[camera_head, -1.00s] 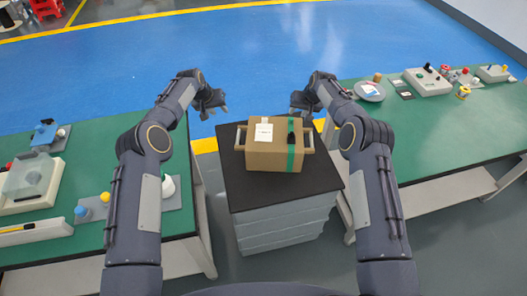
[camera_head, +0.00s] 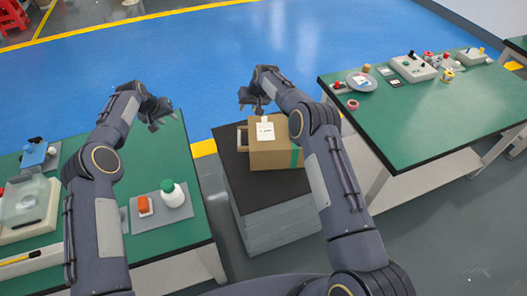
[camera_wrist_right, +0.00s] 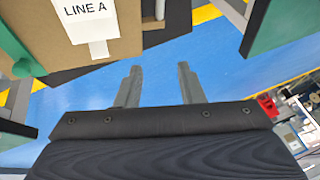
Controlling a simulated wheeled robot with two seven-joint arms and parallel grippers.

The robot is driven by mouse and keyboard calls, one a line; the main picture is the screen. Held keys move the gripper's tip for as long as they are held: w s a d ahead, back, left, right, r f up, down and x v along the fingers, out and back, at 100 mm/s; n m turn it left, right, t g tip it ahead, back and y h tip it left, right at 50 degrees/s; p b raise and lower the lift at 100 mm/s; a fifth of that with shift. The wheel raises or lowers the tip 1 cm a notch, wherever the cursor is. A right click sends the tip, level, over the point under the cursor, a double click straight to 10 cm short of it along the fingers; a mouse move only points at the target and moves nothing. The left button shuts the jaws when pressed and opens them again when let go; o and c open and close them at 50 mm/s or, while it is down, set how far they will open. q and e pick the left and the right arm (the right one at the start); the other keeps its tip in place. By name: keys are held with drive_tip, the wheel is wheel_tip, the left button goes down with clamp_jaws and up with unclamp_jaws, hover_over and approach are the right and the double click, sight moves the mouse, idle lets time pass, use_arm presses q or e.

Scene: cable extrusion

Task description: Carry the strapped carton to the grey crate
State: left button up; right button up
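The strapped carton (camera_head: 268,150) is brown, with a white label, a green strap and a pale handle (camera_head: 241,138) on its left side. It sits on the black top of a grey stand (camera_head: 235,190). My right forearm hides its right end. My right gripper (camera_head: 252,108) is open and empty, above and beyond the carton's far side. In the right wrist view its two fingers (camera_wrist_right: 158,82) are apart, and the carton (camera_wrist_right: 130,30) with its "LINE A" label is at upper left. My left gripper (camera_head: 164,122) looks open and empty, left of the carton. I cannot make out a separate grey crate.
A green table (camera_head: 430,125) at right carries a plate, boxes and small parts. The blue floor (camera_head: 210,60) beyond is open.

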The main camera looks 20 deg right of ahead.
use_arm(q)
drive_tip(key=shift+a, duration=0.7)
use_arm(e)
drive_tip(key=v, duration=1.2)
drive_tip(key=shift+a, duration=0.15)
